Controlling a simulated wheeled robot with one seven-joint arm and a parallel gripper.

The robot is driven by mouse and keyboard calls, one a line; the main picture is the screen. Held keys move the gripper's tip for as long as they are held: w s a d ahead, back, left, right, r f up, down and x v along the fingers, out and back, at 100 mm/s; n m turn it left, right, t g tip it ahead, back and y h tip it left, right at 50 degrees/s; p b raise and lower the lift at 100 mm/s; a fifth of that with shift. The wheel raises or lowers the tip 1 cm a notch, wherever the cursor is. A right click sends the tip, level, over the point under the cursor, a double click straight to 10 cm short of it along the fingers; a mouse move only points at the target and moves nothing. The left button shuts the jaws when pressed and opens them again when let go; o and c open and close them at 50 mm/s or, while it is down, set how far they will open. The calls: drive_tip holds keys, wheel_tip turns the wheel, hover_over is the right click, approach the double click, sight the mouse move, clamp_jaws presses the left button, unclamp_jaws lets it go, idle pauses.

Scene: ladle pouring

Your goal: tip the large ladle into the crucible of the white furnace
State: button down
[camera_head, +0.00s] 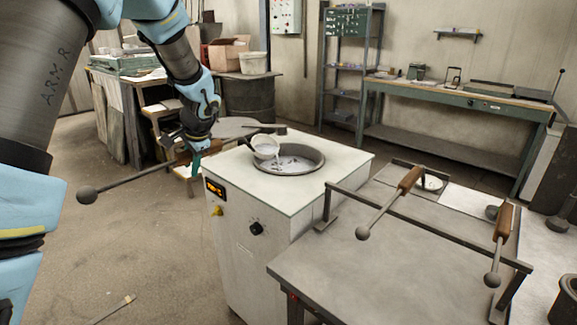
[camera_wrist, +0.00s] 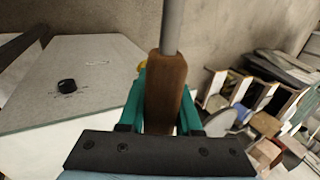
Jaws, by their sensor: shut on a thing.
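The white furnace (camera_head: 259,192) stands in the middle of the head view, with the round dark crucible (camera_head: 315,166) opening in its top. My gripper (camera_head: 196,160) is beside the furnace's left edge, shut on the ladle's brown wooden handle (camera_wrist: 165,88), which sits between the teal fingers in the wrist view. The large ladle's pale bowl (camera_head: 265,146) is over the back left of the crucible opening, tilted toward it. A pale streak runs from its lip into the crucible, where bright patches show. The handle's rod ends left in a dark ball (camera_head: 87,195). The bowl is not in the wrist view.
A grey metal table (camera_head: 350,262) with a rail stands right of the furnace, holding two more wooden-handled ladles (camera_head: 390,203) (camera_head: 499,245). A long workbench (camera_head: 450,97) is against the back wall. Open floor (camera_head: 140,250) lies front left.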

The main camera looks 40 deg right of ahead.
drive_tip(key=b, duration=0.2)
drive_tip(key=shift+s+d+f+t+b, duration=0.1)
drive_tip(key=shift+s+t+b, duration=0.05)
drive_tip(key=shift+t+b, duration=0.15)
drive_tip(key=shift+r+b, duration=0.3)
drive_tip(key=shift+s+f+t+b, duration=0.1)
drive_tip(key=shift+f+t+b, duration=0.15)
drive_tip(key=shift+b, duration=0.35)
drive_tip(key=b, duration=0.3)
drive_tip(key=shift+s+t, duration=0.2)
drive_tip(key=shift+t, duration=0.15)
drive_tip(key=t+b, duration=0.1)
drive_tip(key=b, duration=0.4)
drive_tip(key=s+t+b, duration=0.1)
drive_tip(key=b, duration=0.3)
drive_tip(key=shift+s+d+y+b, duration=0.15)
drive_tip(key=shift+s+y+b, duration=0.15)
drive_tip(key=shift+b, duration=0.1)
drive_tip(key=shift+r+b, duration=0.35)
drive_tip(key=shift+b, duration=0.15)
